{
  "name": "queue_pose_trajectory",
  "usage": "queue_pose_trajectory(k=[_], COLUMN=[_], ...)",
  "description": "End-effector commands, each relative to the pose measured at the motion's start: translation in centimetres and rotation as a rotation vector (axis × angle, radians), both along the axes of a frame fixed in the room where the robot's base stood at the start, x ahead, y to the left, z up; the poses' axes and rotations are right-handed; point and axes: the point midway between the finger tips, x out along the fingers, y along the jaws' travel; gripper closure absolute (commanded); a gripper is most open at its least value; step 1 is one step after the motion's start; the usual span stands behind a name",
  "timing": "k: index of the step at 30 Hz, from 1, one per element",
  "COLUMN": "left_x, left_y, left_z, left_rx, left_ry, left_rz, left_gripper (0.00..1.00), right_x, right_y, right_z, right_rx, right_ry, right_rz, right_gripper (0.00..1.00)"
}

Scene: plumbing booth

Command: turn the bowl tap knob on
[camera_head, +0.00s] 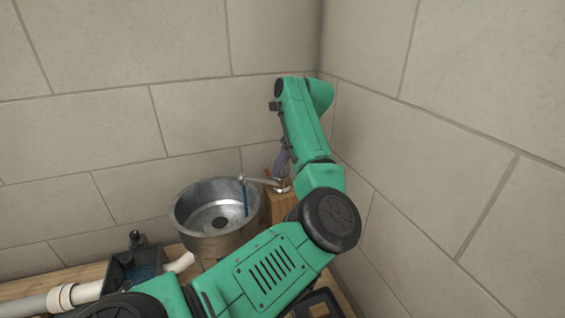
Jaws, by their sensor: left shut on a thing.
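The metal bowl (185,212) stands on the wooden bench near the wall corner. The tap (262,181) stands on a wooden block at the bowl's right, its spout reaching left over the bowl. A thin blue stream (245,198) hangs from the spout's end down into the bowl. My left arm reaches across from the lower left and bends back at the corner. My left gripper (283,170) points down at the top of the tap and is shut on the tap knob, which is mostly hidden by the gripper. My right gripper is not in view.
A white pipe (85,292) and a dark box (133,266) with a black knob on top lie left of the bowl. A dark object (318,304) shows partly beneath my arm at the bottom. Block walls close in behind and at the right.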

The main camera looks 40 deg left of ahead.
Motion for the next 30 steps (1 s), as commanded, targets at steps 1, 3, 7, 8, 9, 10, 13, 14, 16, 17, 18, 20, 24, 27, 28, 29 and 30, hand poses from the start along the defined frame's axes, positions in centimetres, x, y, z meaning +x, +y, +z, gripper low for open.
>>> queue_pose_trajectory(k=[1, 3, 7, 8, 9, 10, 13, 14, 16, 17, 18, 20, 24, 27, 28, 29, 30], left_x=[0.0, 0.0, 0.0, 0.0, 0.0, 0.0, 0.0, 0.0, 0.0, 0.0, 0.0, 0.0, 0.1, 0.3, 0.3, 0.4, 0.5], left_y=[0.1, 0.1, 0.1, 0.1, 0.1, 0.1, 0.1, 0.1, 0.1, 0.0, 0.0, 0.0, -0.1, -0.6, -0.8, -1.0, -1.4], left_z=[0.1, 0.0, 0.0, 0.0, 0.0, 0.0, 0.0, 0.0, 0.0, 0.0, 0.0, 0.0, 0.3, 1.5, 2.0, 2.6, 3.6], left_rx=[0.002, 0.002, 0.001, 0.001, 0.0, 0.0, 0.0, 0.0, 0.0, 0.0, 0.0, 0.0, 0.0, 0.001, 0.001, 0.001, 0.0], left_ry=[-0.002, -0.002, -0.002, -0.002, -0.001, -0.001, -0.001, -0.001, -0.001, -0.001, -0.001, -0.001, -0.001, -0.003, -0.004, -0.005, -0.005], left_rz=[0.003, 0.005, 0.005, 0.005, 0.004, 0.004, 0.004, 0.004, 0.003, 0.003, 0.003, 0.002, 0.001, 0.001, 0.0, 0.001, -0.001], left_gripper=[0.96, 0.96, 0.96, 0.96, 0.96, 0.96, 0.1, 0.1, 0.1, 0.1, 0.1, 0.1, 0.1, 0.1, 0.1, 0.1, 0.1], right_x=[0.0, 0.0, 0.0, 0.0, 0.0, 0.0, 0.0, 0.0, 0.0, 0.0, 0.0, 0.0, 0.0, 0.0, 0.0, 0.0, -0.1], right_y=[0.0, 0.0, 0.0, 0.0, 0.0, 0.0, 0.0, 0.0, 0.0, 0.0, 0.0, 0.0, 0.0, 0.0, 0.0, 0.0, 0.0], right_z=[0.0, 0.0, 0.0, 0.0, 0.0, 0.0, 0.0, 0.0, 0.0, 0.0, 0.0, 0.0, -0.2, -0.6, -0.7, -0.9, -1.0], right_rx=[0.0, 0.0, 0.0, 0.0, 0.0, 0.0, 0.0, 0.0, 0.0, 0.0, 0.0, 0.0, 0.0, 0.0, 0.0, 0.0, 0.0], right_ry=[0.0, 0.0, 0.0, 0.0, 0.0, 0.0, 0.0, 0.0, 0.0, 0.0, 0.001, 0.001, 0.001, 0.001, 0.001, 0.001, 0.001], right_rz=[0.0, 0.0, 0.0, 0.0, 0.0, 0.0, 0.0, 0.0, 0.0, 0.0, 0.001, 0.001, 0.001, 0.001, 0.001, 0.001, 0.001], right_gripper=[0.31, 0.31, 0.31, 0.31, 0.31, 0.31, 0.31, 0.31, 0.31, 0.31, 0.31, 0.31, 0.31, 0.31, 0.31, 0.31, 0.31])
